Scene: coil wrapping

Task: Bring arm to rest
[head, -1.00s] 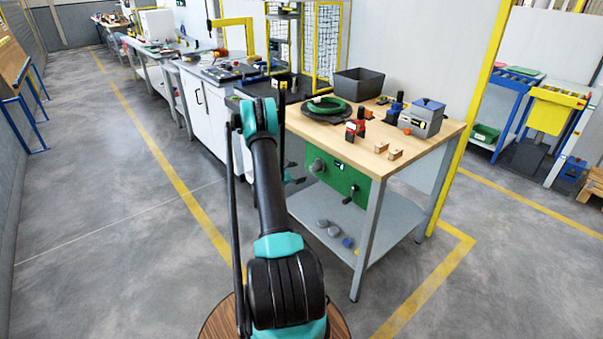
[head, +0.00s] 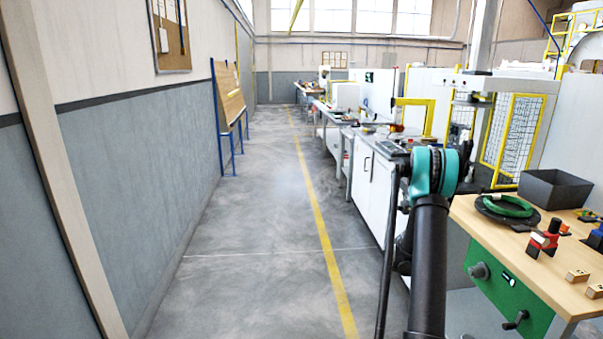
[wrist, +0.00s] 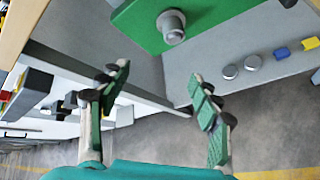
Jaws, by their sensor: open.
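My arm stands up in the right half of the head view, black with a teal joint, in front of the wooden workbench (head: 557,250). My gripper (wrist: 158,112) shows in the wrist view with its two green-padded fingers spread wide and nothing between them. It points at the lower part of the bench, with the green panel (wrist: 195,20) and its grey knob (wrist: 172,26) beyond the fingers. The gripper itself cannot be made out in the head view.
On the bench are a green coil (head: 507,206) on a dark disc, a dark grey bin (head: 555,189) and a red-and-black tool (head: 545,238). White cabinets (head: 372,190) line the right. The floor aisle (head: 250,230) at left is clear, bounded by a wall with a corkboard (head: 172,35).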

